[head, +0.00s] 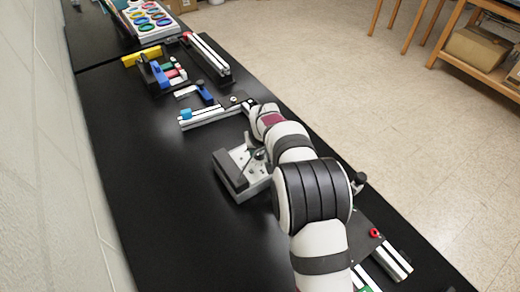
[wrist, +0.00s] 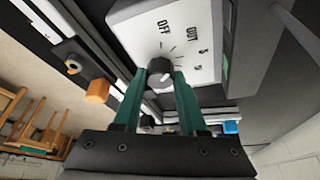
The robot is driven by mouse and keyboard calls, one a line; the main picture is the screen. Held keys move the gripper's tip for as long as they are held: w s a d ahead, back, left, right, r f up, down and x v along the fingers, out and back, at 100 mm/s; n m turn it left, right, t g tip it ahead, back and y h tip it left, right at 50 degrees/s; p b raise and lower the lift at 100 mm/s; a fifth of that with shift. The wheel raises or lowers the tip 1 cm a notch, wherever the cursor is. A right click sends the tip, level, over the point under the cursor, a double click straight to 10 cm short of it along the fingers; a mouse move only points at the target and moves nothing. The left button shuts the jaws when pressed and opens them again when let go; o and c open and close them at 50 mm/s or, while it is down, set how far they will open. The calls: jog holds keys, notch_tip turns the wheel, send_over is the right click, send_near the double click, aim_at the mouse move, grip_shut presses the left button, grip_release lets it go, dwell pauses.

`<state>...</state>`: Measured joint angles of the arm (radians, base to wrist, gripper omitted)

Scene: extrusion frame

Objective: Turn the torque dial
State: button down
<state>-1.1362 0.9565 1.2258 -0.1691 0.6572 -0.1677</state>
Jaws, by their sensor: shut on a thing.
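The torque dial (wrist: 160,67) is a small dark round knob on a light panel (wrist: 195,22) in the wrist view. Printed marks and the word OFF show around it. My gripper (wrist: 159,80) has two green fingers, one on each side of the knob, and is shut on it. The fingers hide part of the knob's sides, and I cannot tell exactly which mark it points to. In the head view, the grey unit with a dark block (head: 232,172) stands on the black bench, partly behind my arm. The dial is too small to make out there.
On the black bench (head: 150,200), a rail with a blue block (head: 186,114) lies just beyond the unit. Farther back are a fixture with a yellow bar (head: 141,56) and a tray of coloured rings (head: 150,17). An orange nut-like part (wrist: 97,92) shows in the wrist view. The bench's left side is clear.

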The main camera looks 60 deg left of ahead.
jog(key=m+t+h, duration=0.1)
jog(key=m, duration=0.2)
jog(key=m+t, duration=0.1)
jog(key=m, duration=0.3)
jog(key=shift+s+a+h, duration=0.15)
jog(key=shift+h, duration=0.25)
jog(key=m+h, duration=0.1)
jog(key=m, duration=0.2)
jog(key=shift+a+m+t, duration=0.1)
jog(key=shift+m+t, duration=0.3)
jog(key=shift+m+h, duration=0.8)
jog(key=shift+m, duration=1.2)
jog(key=shift+c, duration=2.3)
grip_release()
